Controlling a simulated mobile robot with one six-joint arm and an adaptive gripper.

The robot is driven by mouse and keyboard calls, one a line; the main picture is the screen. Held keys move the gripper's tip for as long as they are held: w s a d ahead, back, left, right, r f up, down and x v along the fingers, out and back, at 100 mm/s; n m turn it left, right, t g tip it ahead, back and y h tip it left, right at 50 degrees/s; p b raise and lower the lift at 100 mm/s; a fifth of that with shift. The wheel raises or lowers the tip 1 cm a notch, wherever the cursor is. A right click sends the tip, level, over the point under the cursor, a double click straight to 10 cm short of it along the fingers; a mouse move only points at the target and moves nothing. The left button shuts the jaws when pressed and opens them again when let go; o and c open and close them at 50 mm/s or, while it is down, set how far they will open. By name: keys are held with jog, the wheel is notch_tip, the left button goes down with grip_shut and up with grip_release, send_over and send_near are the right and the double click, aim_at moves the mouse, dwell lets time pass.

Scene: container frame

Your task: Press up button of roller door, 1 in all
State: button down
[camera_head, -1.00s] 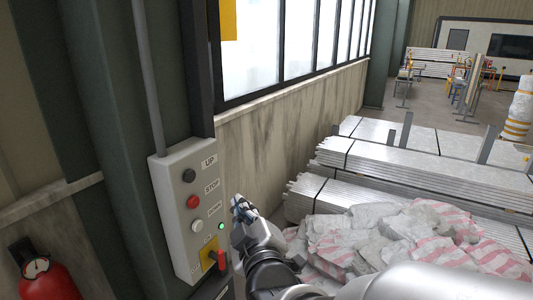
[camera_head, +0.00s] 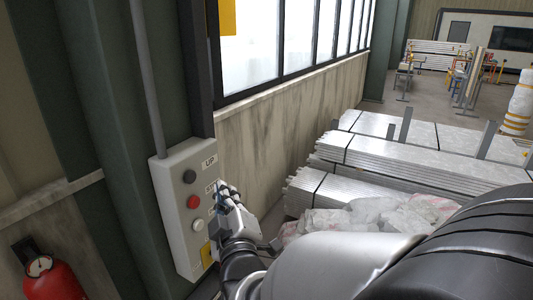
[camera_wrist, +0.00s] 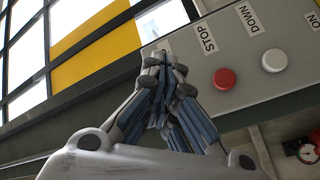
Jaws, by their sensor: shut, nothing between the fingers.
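The roller door control box (camera_head: 174,223) is a pale grey panel on a green column. Its black up button (camera_head: 189,176) sits at the top beside the UP label (camera_head: 209,161). Below it are the red stop button (camera_head: 193,202) and the white down button (camera_head: 198,225). My gripper (camera_head: 225,190) is shut and empty, just right of the box at the stop label's height, partly covering that label. In the wrist view the fingers (camera_wrist: 165,70) point at the panel, with the red button (camera_wrist: 224,79) to their right. The up button is hidden there, and contact with the panel cannot be told.
A red fire extinguisher (camera_head: 52,281) hangs at lower left. Stacked metal sheets (camera_head: 365,160) and wrapped rubble bags (camera_head: 375,212) lie to the right. A windowed wall (camera_head: 290,115) runs behind the box. A grey conduit (camera_head: 147,80) rises above it.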

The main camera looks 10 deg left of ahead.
aim_at(190, 177)
jog(key=shift+w+a, duration=0.35)
jog(key=shift+a, duration=0.5)
jog(key=shift+w+a, duration=0.35)
jog(key=shift+a, duration=0.45)
jog(key=shift+w+a, duration=0.35)
jog(key=shift+a, duration=0.5)
jog(key=shift+w+a, duration=0.15)
jog(key=shift+a, duration=0.25)
